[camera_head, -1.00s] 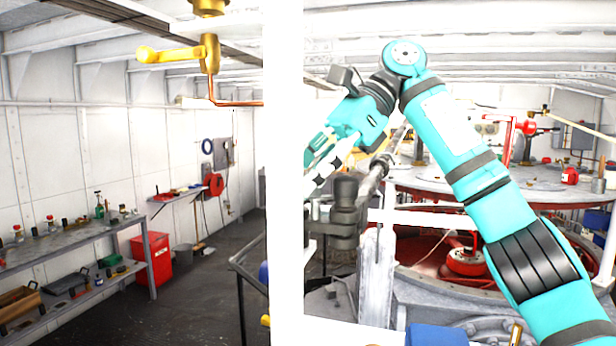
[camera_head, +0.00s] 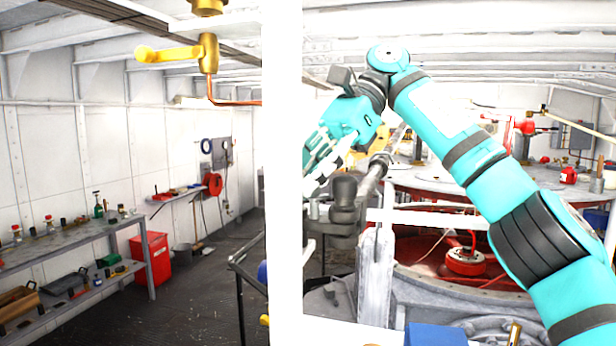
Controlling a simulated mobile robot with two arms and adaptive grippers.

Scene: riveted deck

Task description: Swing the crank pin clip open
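My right arm comes in from the right, and its teal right gripper (camera_head: 310,172) points down and left beside a white post. The fingertips run up to the post's edge and are partly lost against it, so I cannot tell whether they are open, shut or touching anything. A grey metal crank rod (camera_head: 371,178) slopes down just right of the gripper to a dark grey cylindrical fitting (camera_head: 344,190). I cannot make out the crank pin clip. My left gripper is not in view.
The white post (camera_head: 284,200) blocks the view left of the gripper. A large round grey-topped machine (camera_head: 430,180) with red parts stands behind my arm. At the left are a workbench (camera_head: 75,240) and a red bin (camera_head: 156,258).

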